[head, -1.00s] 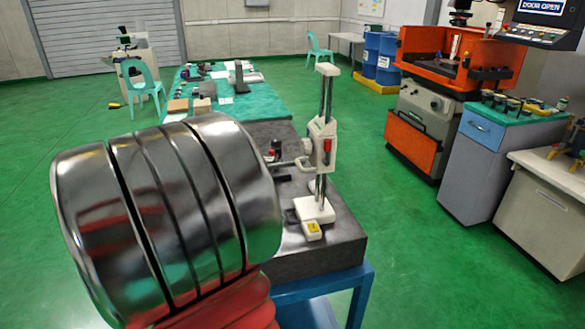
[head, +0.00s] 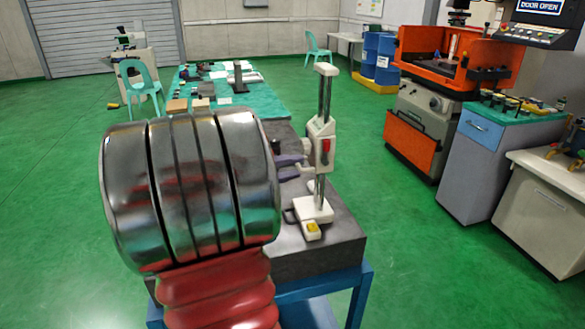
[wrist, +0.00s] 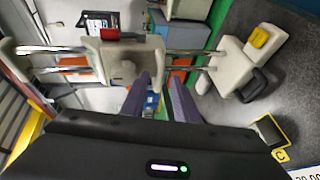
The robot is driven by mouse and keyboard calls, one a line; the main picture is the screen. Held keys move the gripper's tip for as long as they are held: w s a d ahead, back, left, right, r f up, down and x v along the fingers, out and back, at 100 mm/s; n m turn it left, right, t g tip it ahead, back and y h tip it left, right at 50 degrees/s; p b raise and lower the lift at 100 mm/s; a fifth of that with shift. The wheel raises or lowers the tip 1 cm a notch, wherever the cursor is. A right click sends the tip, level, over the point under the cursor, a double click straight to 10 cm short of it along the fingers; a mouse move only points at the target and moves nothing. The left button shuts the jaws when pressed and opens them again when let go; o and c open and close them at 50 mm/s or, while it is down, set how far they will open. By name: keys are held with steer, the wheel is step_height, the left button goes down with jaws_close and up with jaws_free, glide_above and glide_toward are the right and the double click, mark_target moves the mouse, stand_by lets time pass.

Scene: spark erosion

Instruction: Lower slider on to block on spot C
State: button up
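The height gauge's cream slider (head: 321,143), with a red part, sits partway up its two upright posts. It shows sideways in the wrist view (wrist: 117,60). The gauge's cream base (head: 313,210) stands on the dark granite plate. My gripper (head: 292,166) is just left of the slider. In the wrist view its two purple fingers (wrist: 159,82) are apart with background between them; whether they touch the slider I cannot tell. A small dark block (wrist: 269,131) lies beside the yellow C label (wrist: 281,156). My arm hides this part of the plate in the head view.
The granite plate (head: 335,240) rests on a blue stand (head: 358,290). Behind is a green-covered table (head: 262,100) with small items. An orange machine (head: 425,130) and a grey cabinet (head: 478,170) stand at right. Green floor lies open between.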

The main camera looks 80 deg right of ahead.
steer(key=shift+s+d, duration=0.25)
steer(key=shift+d, duration=0.05)
jaws_close()
steer(key=shift+f, duration=0.1)
